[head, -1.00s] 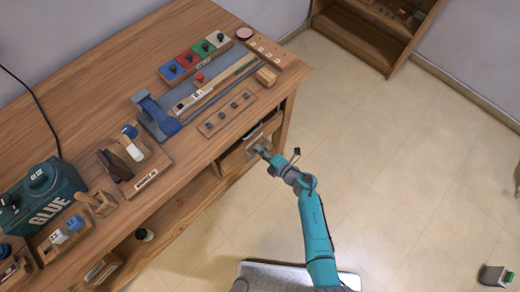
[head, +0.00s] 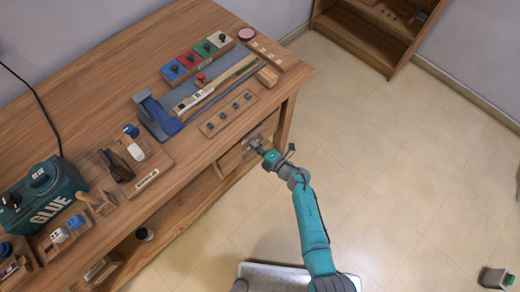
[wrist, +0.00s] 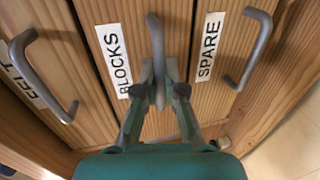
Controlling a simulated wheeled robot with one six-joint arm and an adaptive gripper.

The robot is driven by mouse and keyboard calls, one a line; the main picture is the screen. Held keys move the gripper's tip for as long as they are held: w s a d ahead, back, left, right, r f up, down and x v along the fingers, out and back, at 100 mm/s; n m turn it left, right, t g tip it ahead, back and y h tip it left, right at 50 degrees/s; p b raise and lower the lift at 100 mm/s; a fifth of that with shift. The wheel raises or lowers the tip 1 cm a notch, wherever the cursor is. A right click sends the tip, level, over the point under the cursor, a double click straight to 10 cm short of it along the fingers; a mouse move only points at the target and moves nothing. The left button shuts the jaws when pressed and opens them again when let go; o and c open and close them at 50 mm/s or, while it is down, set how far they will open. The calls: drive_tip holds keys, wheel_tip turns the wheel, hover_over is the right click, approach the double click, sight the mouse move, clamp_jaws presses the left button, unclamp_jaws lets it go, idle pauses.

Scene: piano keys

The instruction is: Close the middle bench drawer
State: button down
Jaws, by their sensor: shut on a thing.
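The middle bench drawer (wrist: 130,20), labelled BLOCKS, has a grey bar handle (wrist: 156,35). My gripper (wrist: 159,90) is shut on this handle, with a finger on each side of it. In the wrist view the drawer front looks about level with its neighbours; a small gap cannot be ruled out. In the head view my gripper (head: 257,146) is at the bench (head: 90,100) front near its right end, and my arm hides part of the drawers.
A FELT drawer (wrist: 45,45) is on the left and a SPARE drawer (wrist: 225,20) on the right, each with a handle. Blocks, tools and a glue machine (head: 50,195) stand on the bench top. Open floor (head: 400,180) lies to the right.

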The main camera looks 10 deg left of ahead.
drive_tip(key=shift+w+a, duration=0.3)
drive_tip(key=shift+a, duration=0.05)
drive_tip(key=c, duration=1.5)
unclamp_jaws()
drive_tip(key=shift+a, duration=0.1)
drive_tip(key=shift+c, duration=0.2)
drive_tip(key=v, duration=1.2)
